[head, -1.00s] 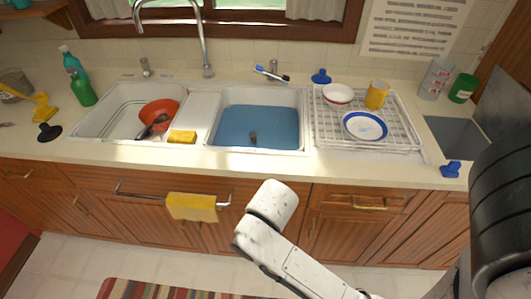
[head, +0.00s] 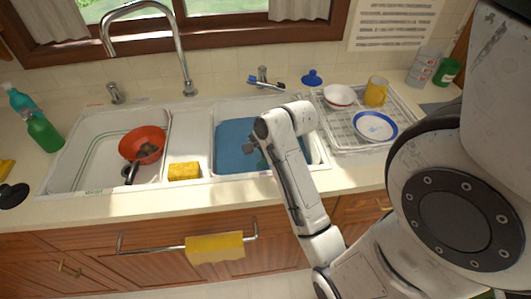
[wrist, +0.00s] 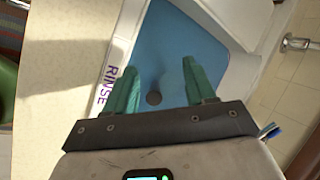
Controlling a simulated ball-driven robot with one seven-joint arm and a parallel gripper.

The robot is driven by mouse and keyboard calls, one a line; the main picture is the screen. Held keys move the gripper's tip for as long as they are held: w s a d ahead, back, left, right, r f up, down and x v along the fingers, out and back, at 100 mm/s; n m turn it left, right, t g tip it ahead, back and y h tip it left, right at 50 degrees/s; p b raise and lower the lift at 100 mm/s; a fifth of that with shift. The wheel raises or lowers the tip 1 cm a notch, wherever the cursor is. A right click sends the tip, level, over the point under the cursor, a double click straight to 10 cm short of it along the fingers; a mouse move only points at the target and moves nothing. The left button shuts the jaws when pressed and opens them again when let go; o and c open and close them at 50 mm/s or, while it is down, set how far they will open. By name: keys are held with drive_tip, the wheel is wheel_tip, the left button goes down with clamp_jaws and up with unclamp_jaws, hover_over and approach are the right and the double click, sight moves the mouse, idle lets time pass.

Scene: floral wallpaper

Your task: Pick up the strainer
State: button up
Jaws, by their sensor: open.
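A small dark round piece (wrist: 153,98) lies in the blue right basin (wrist: 172,55); it may be the sink strainer, but I cannot tell for sure. My gripper (wrist: 158,66) is open and empty above this basin, its green fingers on either side of the dark piece in the wrist view. In the head view my gripper is mostly hidden by my own arm over the right basin (head: 232,132). A red-orange bowl (head: 140,138), perhaps a colander, sits in the left basin (head: 90,150) with a dark-handled utensil (head: 132,172) in it.
A yellow sponge (head: 184,171) lies on the divider between the basins. A faucet (head: 183,60) arches behind. The dish rack (head: 400,103) at right holds a white bowl (head: 339,95), a plate (head: 375,126) and a yellow mug (head: 376,91). A yellow cloth (head: 215,247) hangs in front.

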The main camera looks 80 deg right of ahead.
drive_tip(key=s+d+m, duration=0.4)
drive_tip(key=s, duration=0.3)
drive_tip(key=shift+t, duration=0.4)
drive_tip(key=x, duration=1.1)
drive_tip(key=shift+d+r, duration=0.1)
drive_tip(key=shift+d, duration=0.2)
drive_tip(key=shift+c, duration=0.3)
drive_tip(key=shift+s, duration=0.1)
clamp_jaws()
